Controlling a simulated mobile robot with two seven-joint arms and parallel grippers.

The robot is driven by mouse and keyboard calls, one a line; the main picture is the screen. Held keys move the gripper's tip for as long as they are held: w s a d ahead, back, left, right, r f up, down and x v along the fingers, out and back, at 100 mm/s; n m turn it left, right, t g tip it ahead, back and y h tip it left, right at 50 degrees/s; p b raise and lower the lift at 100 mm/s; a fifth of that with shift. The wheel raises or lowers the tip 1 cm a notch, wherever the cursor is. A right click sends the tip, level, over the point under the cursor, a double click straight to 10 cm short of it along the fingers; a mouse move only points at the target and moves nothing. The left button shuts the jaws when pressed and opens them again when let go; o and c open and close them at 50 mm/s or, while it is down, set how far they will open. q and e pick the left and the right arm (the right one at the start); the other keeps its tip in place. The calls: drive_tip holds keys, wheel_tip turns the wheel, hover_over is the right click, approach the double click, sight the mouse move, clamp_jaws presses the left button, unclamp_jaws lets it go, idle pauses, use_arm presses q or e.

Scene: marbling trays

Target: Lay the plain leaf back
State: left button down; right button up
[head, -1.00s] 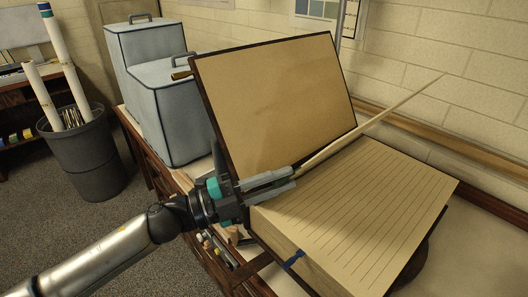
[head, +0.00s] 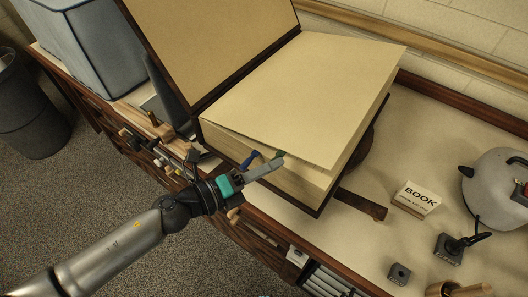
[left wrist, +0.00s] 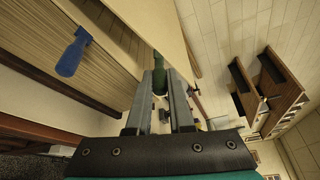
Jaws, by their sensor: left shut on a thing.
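The big open book (head: 335,178) lies on the bench with its cover (head: 215,40) raised at the left. The plain leaf (head: 300,90), cream and unlined, spreads over the page block. Its front edge is slightly raised, with a thin gap above the block. My left gripper (head: 272,165) is at this front edge, shut on the leaf's green tab, which shows between the fingers in the left wrist view (left wrist: 160,76). A blue tab (head: 250,159) sticks out of the block just left of the gripper; it also shows in the left wrist view (left wrist: 73,54). The lined page is hidden.
A wooden bar (head: 360,205) projects beside the book. Blue-grey boxes (head: 90,45) stand at the left.

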use_arm(q)
drive_tip(key=shift+d+f, duration=0.1)
drive_tip(key=shift+f, duration=0.55)
drive_tip(key=shift+m, duration=0.3)
drive_tip(key=c, duration=0.8)
unclamp_jaws()
drive_tip(key=b+v, duration=0.3)
drive_tip(key=v, duration=1.2)
